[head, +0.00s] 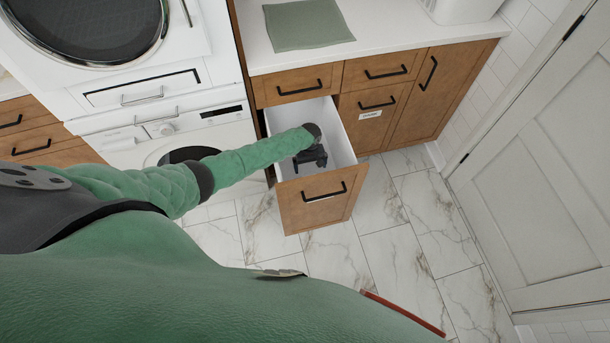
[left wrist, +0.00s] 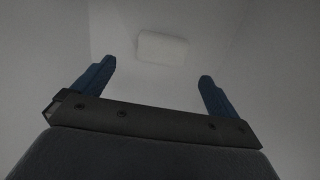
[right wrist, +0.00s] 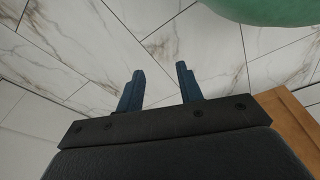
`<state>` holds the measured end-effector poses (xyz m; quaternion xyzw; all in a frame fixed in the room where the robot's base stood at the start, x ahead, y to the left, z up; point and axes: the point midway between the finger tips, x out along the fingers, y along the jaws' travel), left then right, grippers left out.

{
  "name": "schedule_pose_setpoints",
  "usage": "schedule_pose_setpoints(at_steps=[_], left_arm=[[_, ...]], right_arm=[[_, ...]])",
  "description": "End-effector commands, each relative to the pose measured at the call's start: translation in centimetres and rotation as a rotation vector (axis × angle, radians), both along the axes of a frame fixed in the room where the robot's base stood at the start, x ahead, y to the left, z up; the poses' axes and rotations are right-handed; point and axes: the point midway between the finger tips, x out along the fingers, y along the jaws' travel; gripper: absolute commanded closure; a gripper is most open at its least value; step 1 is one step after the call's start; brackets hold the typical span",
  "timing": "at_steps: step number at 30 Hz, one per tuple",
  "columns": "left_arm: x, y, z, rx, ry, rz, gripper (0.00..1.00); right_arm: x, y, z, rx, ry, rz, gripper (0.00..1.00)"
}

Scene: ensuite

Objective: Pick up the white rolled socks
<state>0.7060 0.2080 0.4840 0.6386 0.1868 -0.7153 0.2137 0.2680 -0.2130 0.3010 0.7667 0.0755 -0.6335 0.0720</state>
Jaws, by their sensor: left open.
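The white rolled socks (left wrist: 163,48) show in the left wrist view as a pale rounded roll on the floor of the open drawer, ahead of my left fingertips and between them, with a gap. In the head view I cannot make out the socks; my left arm and gripper cover part of the drawer's inside. My left gripper (left wrist: 155,80) is open and empty, and the head view shows it reaching down inside the drawer (head: 345,140). My right gripper (right wrist: 160,75) has its fingers apart with nothing between them, above the marble floor.
The drawer's wooden front (head: 318,197) stands pulled out from the cabinet. A green cloth (head: 306,24) lies on the white counter (head: 375,32). White laundry machines (head: 150,90) stand at left. A pale door (head: 545,150) is at right. Marble floor (head: 390,235) is clear between.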

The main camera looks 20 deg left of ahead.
Motion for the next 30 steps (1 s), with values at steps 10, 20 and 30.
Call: schedule_pose_setpoints(at_steps=[10,20,30], left_arm=[[-0.5,-0.4,-2.5,-0.002,0.012,0.02,0.02],[-1.4,-0.7,-5.3,-0.001,0.014,0.02,0.02],[-1.6,-0.8,-7.7,-0.002,0.011,0.019,0.02]], right_arm=[[-0.9,-0.2,-0.6,0.0,0.003,-0.005,0.64],[-1.9,-1.0,-1.9,-0.005,-0.008,0.001,0.64],[-1.7,-0.9,-1.8,-0.004,-0.006,0.0,0.64]])
